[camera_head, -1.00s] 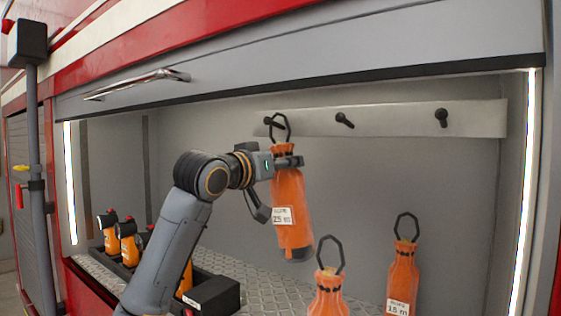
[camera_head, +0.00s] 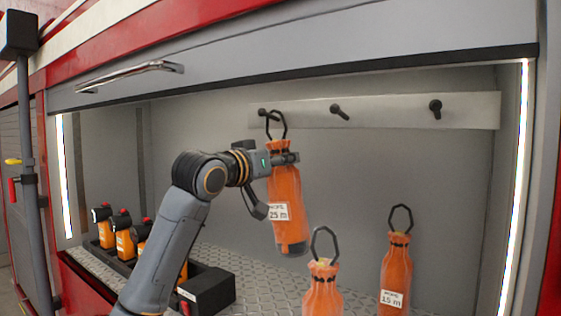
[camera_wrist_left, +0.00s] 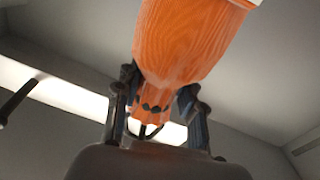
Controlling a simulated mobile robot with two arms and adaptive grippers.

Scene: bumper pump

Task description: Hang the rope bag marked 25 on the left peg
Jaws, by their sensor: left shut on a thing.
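The orange rope bag marked 25 m (camera_head: 288,198) hangs upright below its dark loop (camera_head: 276,124), high in the compartment. My left gripper (camera_head: 288,158) is shut on the bag's neck. In the left wrist view the bag (camera_wrist_left: 188,40) fills the upper middle, with its neck between the fingers of the gripper (camera_wrist_left: 158,100). My right gripper is not in view.
The middle peg (camera_head: 339,111) and right peg (camera_head: 435,108) are bare. An orange bag marked 15 m (camera_head: 395,272) and another orange bag (camera_head: 322,290) stand on the tread-plate floor. Several orange lamps (camera_head: 124,238) stand at left. The raised shutter edge (camera_head: 300,83) is above the rail.

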